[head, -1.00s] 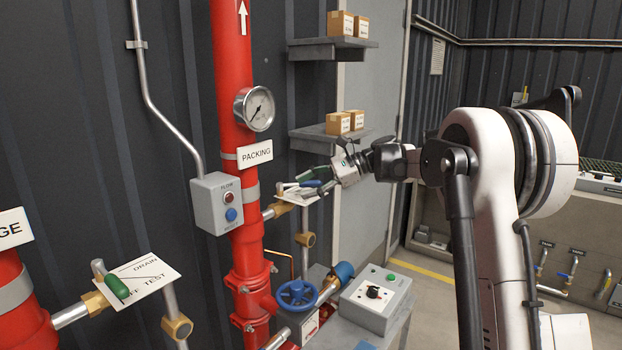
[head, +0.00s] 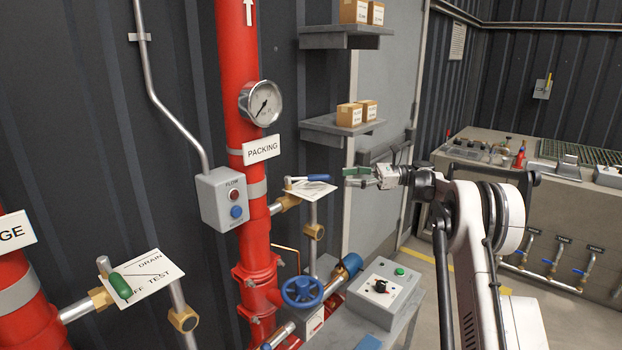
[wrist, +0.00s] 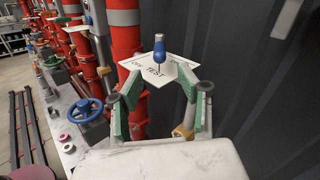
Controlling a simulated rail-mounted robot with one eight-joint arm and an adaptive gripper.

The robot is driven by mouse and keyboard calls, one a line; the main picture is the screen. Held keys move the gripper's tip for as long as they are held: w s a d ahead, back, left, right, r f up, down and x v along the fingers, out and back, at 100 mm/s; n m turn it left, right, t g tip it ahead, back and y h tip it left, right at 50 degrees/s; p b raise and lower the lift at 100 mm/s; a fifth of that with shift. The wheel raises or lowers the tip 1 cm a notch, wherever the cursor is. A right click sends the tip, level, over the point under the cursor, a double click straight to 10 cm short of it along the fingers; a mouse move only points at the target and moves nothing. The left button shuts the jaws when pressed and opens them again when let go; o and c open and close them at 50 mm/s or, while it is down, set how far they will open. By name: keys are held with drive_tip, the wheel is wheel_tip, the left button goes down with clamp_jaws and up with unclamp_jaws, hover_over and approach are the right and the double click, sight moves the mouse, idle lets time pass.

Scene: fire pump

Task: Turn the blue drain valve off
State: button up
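The blue drain valve's lever handle (head: 317,178) sits over a white label plate (head: 318,190) on a brass-fitted branch of the packing pipe. In the wrist view the blue handle (wrist: 159,49) stands above the plate (wrist: 140,78), whose words OFF and TEST show. Which mark the handle points to, I cannot tell. My gripper (head: 350,176) is to the right of the valve, apart from the handle. In the wrist view its green-padded fingers (wrist: 154,95) are spread wide with nothing between them, and the handle is beyond the fingertips.
The red packing pipe (head: 240,120) with a gauge (head: 261,103) and a grey flow box (head: 222,199) stands left of the valve. A blue handwheel (head: 303,292) and a control box (head: 384,294) are below. A green-handled drain valve (head: 121,286) is farther left. Shelves (head: 335,128) hold boxes behind.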

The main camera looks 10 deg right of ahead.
sight(308, 178)
drive_tip(key=a, duration=0.4)
drive_tip(key=w+a+p, duration=0.1)
drive_tip(key=a, duration=0.7)
drive_tip(key=shift+w+a, duration=0.2)
drive_tip(key=shift+a, duration=0.1)
clamp_jaws()
